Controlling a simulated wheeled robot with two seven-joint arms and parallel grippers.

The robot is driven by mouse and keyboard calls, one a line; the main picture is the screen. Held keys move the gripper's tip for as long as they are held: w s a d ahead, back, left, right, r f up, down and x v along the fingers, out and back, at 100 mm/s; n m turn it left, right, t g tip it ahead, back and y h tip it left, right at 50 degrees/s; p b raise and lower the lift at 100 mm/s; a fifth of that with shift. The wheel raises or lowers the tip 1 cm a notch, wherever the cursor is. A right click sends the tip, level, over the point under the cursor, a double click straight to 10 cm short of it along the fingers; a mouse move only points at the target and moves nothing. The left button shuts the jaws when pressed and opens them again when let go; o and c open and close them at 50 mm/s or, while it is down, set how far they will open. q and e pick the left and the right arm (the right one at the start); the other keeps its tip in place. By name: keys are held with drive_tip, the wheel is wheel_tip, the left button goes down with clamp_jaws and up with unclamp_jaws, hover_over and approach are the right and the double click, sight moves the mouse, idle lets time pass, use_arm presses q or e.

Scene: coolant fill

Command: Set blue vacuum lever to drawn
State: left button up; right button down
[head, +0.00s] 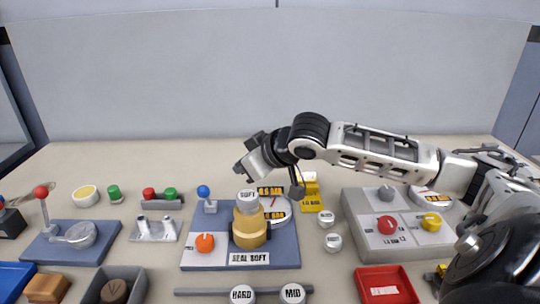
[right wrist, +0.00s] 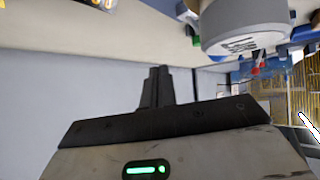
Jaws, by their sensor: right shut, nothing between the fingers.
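The blue-knobbed lever (head: 204,192) stands roughly upright on a small grey base at the back left of the middle blue panel (head: 190,235). Beside it on that panel is a brass-coloured cylinder (head: 249,230) with a white cap (head: 248,197) marked SOFT. My right gripper (head: 240,170) is above and to the right of the blue knob, just behind and above the cap, apart from the lever. In the right wrist view its dark fingers (right wrist: 155,90) are together and empty; the cap (right wrist: 243,30) looms at upper right, upside down. My left gripper is out of view.
A red-knobbed lever (head: 41,192) stands on the left panel. Red and green buttons (head: 160,194) sit left of the blue lever. The orange knob (head: 205,243) is in front of it. A gauge (head: 277,210) and yellow block (head: 310,195) lie under my right arm.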

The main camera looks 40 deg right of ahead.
drive_tip(key=s+a+f+b+v, duration=0.1)
drive_tip(key=b+v, duration=0.1)
drive_tip(key=v, duration=0.6)
drive_tip(key=shift+a+f, duration=0.1)
drive_tip(key=shift+f, duration=0.05)
idle(0.6)
